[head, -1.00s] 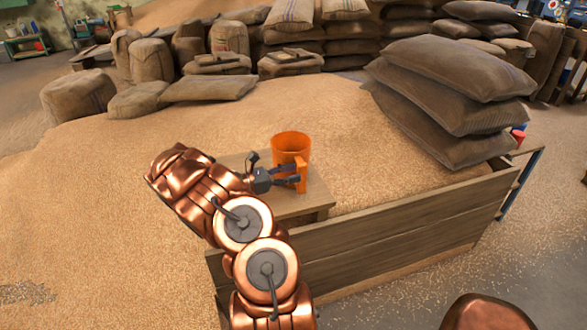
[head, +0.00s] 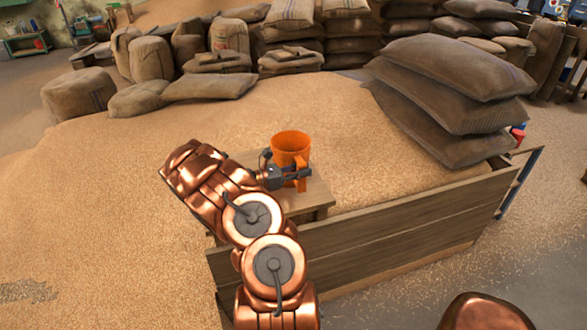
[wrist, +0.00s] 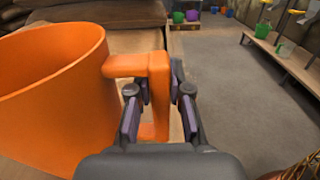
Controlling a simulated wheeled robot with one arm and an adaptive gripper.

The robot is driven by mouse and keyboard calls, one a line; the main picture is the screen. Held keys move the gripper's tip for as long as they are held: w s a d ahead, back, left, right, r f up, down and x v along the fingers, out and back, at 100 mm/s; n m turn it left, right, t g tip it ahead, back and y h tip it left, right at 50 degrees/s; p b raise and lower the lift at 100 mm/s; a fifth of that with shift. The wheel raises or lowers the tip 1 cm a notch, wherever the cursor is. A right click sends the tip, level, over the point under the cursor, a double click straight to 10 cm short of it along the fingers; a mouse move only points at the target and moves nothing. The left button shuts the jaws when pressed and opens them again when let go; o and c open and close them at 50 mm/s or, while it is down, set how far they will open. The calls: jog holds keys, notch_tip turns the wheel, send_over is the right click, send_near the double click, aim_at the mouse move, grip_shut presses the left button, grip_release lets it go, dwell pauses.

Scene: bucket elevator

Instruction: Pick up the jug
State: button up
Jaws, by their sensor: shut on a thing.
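The orange jug (head: 290,147) stands upright on a small wooden table (head: 318,196) beside the grain. Its handle points toward my arm's side in the head view. The jug fills the left of the wrist view (wrist: 45,95). My gripper (head: 303,174) is at the handle. In the wrist view its two fingers (wrist: 158,100) sit on either side of the handle (wrist: 157,68) and are shut on it. The jug's underside is hidden.
Stacked sacks (head: 450,95) lie on the grain at the right, and more sacks (head: 210,85) stand at the back. Open grain (head: 90,200) spreads to the left.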

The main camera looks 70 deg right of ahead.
grip_shut()
jog(key=shift+r, duration=0.2)
dwell(0.3)
jog(key=shift+r+b, duration=0.5)
jog(key=shift+r, duration=4.4)
